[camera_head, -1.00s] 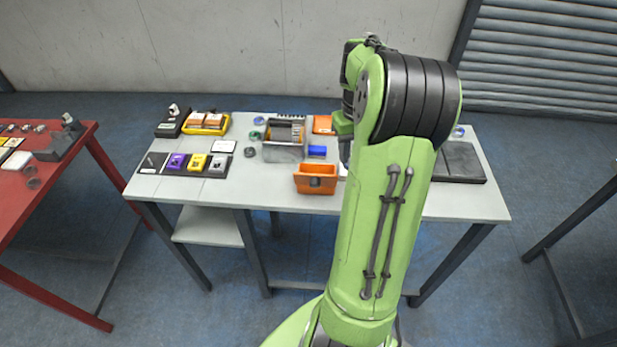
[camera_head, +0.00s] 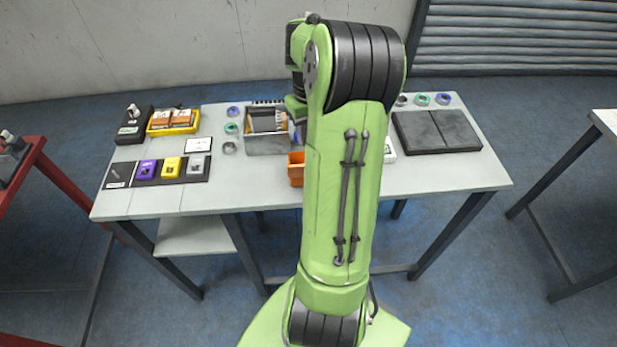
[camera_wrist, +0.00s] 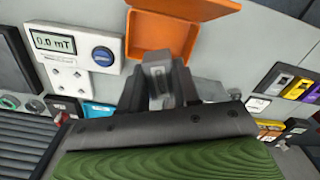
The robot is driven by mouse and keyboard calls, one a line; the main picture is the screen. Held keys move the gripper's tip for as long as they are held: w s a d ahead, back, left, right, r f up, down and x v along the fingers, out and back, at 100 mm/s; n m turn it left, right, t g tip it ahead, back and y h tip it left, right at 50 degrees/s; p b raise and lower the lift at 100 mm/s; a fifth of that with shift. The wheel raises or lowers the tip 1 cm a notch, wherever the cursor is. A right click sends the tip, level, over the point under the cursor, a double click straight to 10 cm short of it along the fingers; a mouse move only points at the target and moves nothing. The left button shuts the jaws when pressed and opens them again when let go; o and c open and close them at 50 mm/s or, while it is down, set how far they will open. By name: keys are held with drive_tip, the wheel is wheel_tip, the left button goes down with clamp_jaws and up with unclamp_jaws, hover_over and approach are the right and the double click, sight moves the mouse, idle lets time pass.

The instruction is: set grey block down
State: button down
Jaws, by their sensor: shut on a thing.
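My gripper (camera_wrist: 160,92) is shut on a grey block (camera_wrist: 158,70), which shows between the two dark fingers in the wrist view. An open orange bin (camera_wrist: 165,35) lies just beyond the block in that view. I cannot tell whether the block touches anything below it. In the head view my green arm hides the gripper and the held block. Part of the orange bin (camera_head: 296,170) shows at the arm's left edge on the grey table (camera_head: 240,190).
A white meter (camera_wrist: 75,45) reading 0.0 mT is left of the bin. A grey container (camera_head: 266,145), a yellow tray (camera_head: 153,128) and a black strip (camera_head: 119,176) with coloured blocks stand left. A dark plate (camera_head: 437,131) lies right. The table's front right is clear.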

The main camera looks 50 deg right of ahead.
drive_tip(key=shift+w+f, duration=0.1)
drive_tip(key=shift+f, duration=0.55)
drive_tip(key=f+b, duration=0.1)
drive_tip(key=f, duration=0.2)
drive_tip(key=f+b, duration=0.1)
drive_tip(key=f, duration=0.2)
drive_tip(key=f+b, duration=0.1)
drive_tip(key=f, duration=0.3)
drive_tip(key=shift+s+a, duration=0.2)
drive_tip(key=shift+s, duration=0.1)
drive_tip(key=shift+w+d, duration=0.15)
drive_tip(key=shift+d, duration=0.05)
drive_tip(key=shift+a, duration=0.1)
drive_tip(key=c, duration=0.8)
unclamp_jaws()
drive_tip(key=shift+r, duration=0.1)
